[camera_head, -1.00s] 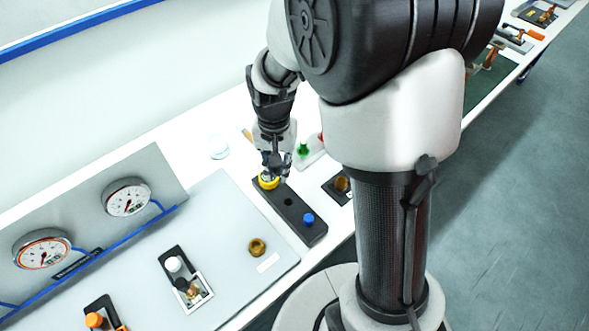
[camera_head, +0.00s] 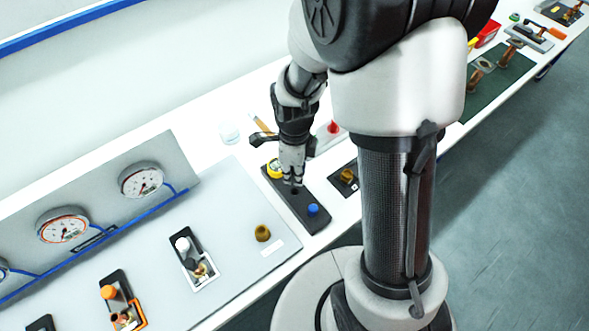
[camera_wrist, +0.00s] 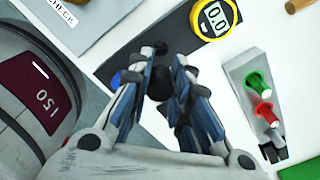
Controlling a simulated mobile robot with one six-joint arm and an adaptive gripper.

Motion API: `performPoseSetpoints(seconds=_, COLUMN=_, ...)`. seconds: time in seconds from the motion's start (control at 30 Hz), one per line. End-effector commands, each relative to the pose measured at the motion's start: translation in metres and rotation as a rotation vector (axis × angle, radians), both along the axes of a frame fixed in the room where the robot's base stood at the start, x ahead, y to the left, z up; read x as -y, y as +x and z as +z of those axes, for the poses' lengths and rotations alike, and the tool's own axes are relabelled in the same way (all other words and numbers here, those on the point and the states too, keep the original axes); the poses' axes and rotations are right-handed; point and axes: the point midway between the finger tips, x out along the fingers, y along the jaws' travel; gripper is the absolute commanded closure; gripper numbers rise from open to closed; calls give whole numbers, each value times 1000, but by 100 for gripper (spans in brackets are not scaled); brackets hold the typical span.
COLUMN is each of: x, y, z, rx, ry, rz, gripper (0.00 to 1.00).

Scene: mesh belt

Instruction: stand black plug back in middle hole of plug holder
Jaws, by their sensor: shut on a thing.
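The plug holder (camera_head: 321,221) is a long black block on the bench in the head view. A blue plug (camera_head: 313,208) stands at its near end; it shows partly behind a finger in the wrist view (camera_wrist: 115,79). My gripper (camera_head: 292,186) points down over the middle of the holder and covers the middle hole. In the wrist view my gripper (camera_wrist: 160,88) is shut on the black plug (camera_wrist: 158,86), whose dark round top shows between the fingers. The plug's lower end is hidden, so I cannot tell whether it is in the hole.
A yellow gauge (camera_wrist: 214,18) with a digital display is by the holder's far end, close to my gripper. A grey stand with green (camera_wrist: 257,82) and red (camera_wrist: 264,114) buttons lies to the right in the wrist view. A brass knob (camera_head: 263,233) stands on the panel left of the holder.

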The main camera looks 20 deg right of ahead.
Motion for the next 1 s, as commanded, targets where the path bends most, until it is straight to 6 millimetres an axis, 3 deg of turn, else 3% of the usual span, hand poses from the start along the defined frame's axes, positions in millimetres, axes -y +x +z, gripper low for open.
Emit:
performPoseSetpoints(seconds=0.37, x=0, y=0, z=-9, rx=0, ry=1, rz=1, gripper=100)
performPoseSetpoints(seconds=0.8, x=0, y=0, z=-49, rx=0, ry=1, rz=2, gripper=100)
performPoseSetpoints(seconds=1.0, x=0, y=0, z=-58, rx=-1, ry=1, rz=2, gripper=100)
